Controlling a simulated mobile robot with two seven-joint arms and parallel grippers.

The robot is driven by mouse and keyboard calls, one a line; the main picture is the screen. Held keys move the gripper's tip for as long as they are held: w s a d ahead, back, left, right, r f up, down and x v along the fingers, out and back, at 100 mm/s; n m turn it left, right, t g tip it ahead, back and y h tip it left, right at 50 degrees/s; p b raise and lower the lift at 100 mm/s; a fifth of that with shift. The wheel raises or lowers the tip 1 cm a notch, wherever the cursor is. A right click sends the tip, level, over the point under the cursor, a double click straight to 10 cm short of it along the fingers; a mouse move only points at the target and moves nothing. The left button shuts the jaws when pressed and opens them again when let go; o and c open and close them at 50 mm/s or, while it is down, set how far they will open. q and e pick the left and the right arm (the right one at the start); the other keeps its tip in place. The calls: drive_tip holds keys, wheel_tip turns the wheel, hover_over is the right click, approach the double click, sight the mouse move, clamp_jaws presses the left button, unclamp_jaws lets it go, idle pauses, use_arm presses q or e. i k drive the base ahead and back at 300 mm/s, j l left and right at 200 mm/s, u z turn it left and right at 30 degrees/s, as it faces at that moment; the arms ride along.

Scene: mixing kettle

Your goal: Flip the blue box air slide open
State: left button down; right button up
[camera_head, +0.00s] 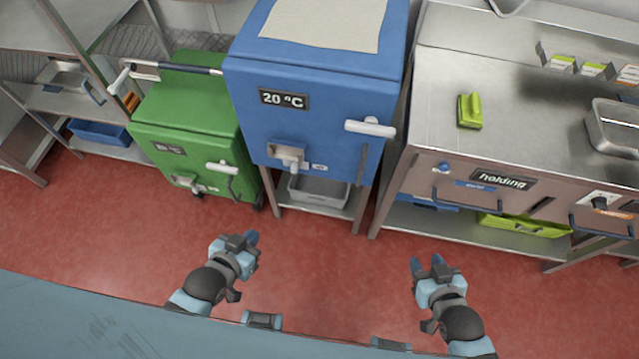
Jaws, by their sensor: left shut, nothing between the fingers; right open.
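The blue box (305,75) stands upright at the back middle with a "20 ºC" sign on its front. A grey metal fitting (287,154), likely the air slide, sits low on its front; its position is too small to tell. A white handle (370,128) is on the box's right side. My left gripper (250,239) is shut and empty, low in front of the box and to its left. My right gripper (426,263) is open and empty, in front and to the right. Both are apart from the box.
A green box (190,125) stands left of the blue one. A grey bin (318,190) sits on a shelf under the blue box. A steel holding counter (500,100) is at right, with a green scrubber (470,111) on top. The red floor (330,250) in front is clear.

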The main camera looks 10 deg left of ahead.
sight(294, 166)
drive_tip(key=k+l, duration=0.1)
drive_tip(key=l, duration=0.45)
drive_tip(key=k+l, duration=0.1)
drive_tip(key=l, duration=0.45)
drive_tip(key=k+l, duration=0.1)
drive_tip(key=l, duration=0.45)
drive_tip(key=i+j, duration=0.4)
drive_tip(key=j, duration=0.05)
